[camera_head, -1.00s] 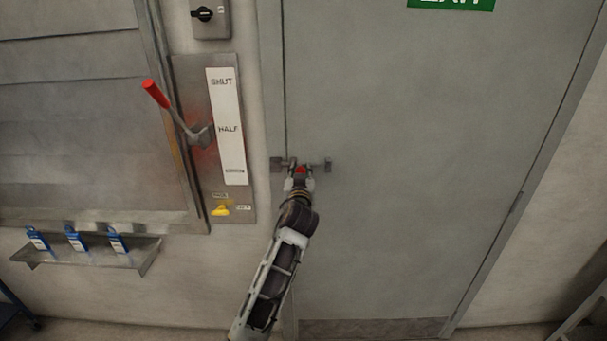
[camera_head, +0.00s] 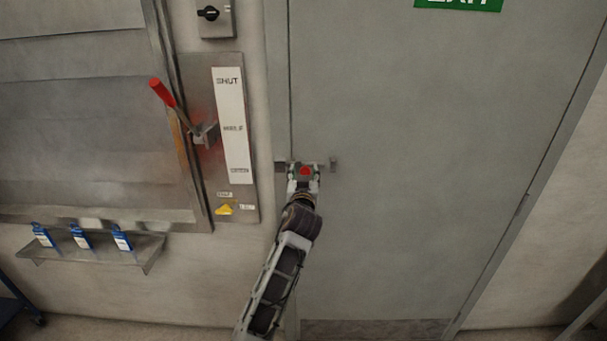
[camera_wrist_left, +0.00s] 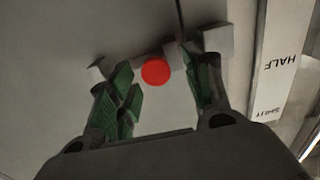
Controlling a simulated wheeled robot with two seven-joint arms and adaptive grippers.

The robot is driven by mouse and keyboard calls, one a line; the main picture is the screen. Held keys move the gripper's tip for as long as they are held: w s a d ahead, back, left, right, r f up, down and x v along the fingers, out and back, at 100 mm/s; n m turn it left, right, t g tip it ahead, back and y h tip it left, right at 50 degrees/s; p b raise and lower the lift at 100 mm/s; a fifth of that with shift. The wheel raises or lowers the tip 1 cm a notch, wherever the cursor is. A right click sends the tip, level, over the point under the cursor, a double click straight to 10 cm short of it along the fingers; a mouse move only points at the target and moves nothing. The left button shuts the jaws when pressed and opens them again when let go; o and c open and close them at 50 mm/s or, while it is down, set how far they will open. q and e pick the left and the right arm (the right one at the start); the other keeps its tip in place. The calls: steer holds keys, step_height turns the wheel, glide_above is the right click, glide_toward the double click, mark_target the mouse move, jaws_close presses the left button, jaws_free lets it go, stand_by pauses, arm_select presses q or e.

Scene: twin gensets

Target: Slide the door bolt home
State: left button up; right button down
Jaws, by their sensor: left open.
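The grey door (camera_head: 420,180) is closed, with a small bolt across its left edge. The bolt's red knob (camera_head: 305,171) faces me; it also shows in the left wrist view (camera_wrist_left: 156,72). A bracket (camera_head: 333,163) is on the door to the right, and another (camera_head: 280,167) is at the door's left edge; the latter shows at right in the wrist view (camera_wrist_left: 218,38). My left gripper (camera_head: 304,174) is open, its green-padded fingers (camera_wrist_left: 160,95) on either side of the knob, with gaps between. The bolt bar is mostly hidden by the fingers. My right gripper is not in view.
Left of the door is a lever with a red handle (camera_head: 162,92) on a plate with a SHUT/HALF label strip (camera_head: 232,125). A yellow knob (camera_head: 224,209) sits below. A shelf (camera_head: 90,250) with blue tags (camera_head: 80,238) is lower left. The door's face is clear to the right.

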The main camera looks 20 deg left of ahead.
arm_select(q)
steer(key=v, duration=1.1)
steer(key=shift+a+r, duration=0.1)
stand_by(0.5)
